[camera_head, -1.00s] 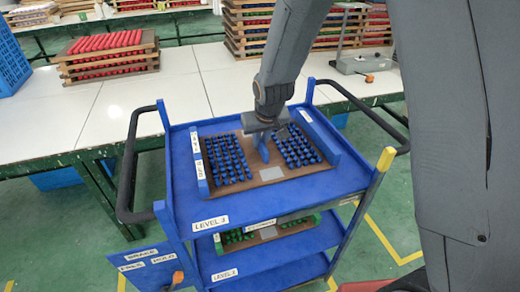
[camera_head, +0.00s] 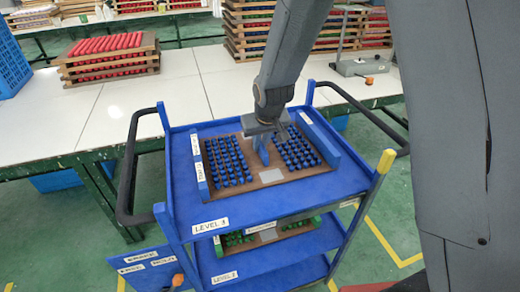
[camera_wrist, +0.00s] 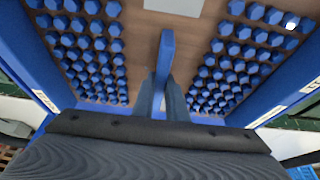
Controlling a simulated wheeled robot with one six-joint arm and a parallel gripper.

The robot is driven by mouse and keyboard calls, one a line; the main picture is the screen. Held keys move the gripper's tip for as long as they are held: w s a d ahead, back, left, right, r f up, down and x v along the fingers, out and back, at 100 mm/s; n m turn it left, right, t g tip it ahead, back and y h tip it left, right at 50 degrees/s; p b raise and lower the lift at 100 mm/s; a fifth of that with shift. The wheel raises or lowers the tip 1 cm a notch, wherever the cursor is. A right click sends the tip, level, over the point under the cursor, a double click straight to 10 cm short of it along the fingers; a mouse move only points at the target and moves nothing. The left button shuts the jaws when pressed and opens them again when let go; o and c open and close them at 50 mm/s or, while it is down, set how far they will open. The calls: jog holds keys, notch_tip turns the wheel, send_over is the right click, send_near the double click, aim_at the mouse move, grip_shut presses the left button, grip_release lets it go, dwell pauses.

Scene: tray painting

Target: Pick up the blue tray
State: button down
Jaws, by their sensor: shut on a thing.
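The blue tray is a brown wooden board (camera_head: 294,174) with rows of blue pegs on both sides and a blue upright handle along its middle. It is at the top level of a blue cart. My gripper (camera_head: 262,150) comes down from above at the tray's middle and is shut on the handle. In the wrist view, my gripper's fingers (camera_wrist: 161,95) stand on either side of the handle (camera_wrist: 166,52), with peg rows left and right. I cannot tell whether the tray's underside touches the shelf.
The cart's top shelf (camera_head: 290,203) has raised blue side guides beside the tray. A lower shelf holds a tray with green pegs (camera_head: 235,238). Black handles (camera_head: 130,165) flank the cart. A white table (camera_head: 110,105) behind carries stacked red-peg trays (camera_head: 105,57).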

jog(key=shift+w+r, duration=0.1)
jog(key=shift+r, duration=0.05)
notch_tip(320, 180, up, 10)
jog(key=shift+f+b, duration=0.1)
jog(key=shift+b, duration=0.8)
notch_tip(320, 180, up, 9)
jog(key=p, duration=0.6)
jog(key=shift+p, duration=0.35)
